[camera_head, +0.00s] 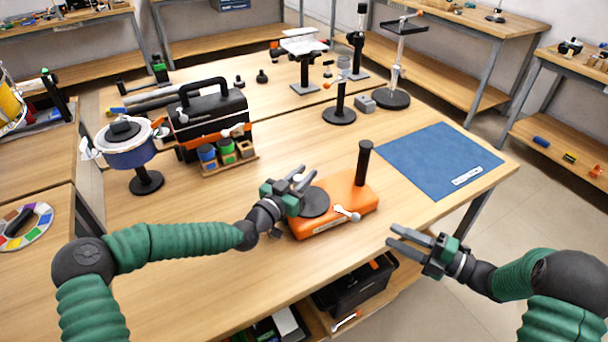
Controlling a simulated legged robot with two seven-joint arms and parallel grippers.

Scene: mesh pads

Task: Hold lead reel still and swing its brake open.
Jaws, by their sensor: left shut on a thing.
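The device I take for the lead reel is an orange block (350,190) near the table's front edge, with a dark round disc on its left part and an upright black post at its back right. A small white lever (346,213), likely the brake, lies at its front side beside a white label. My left gripper (301,181) is shut at the disc's left edge, and its fingers hide part of the contact. My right gripper (395,236) is open and empty, right of the block and apart from the lever.
A blue mat (438,160) lies at the table's right. A black toolbox (212,115), coloured pots and a blue drum on a stand (126,150) stand at the left. Black stands are behind the block. The wood in front of the block is clear.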

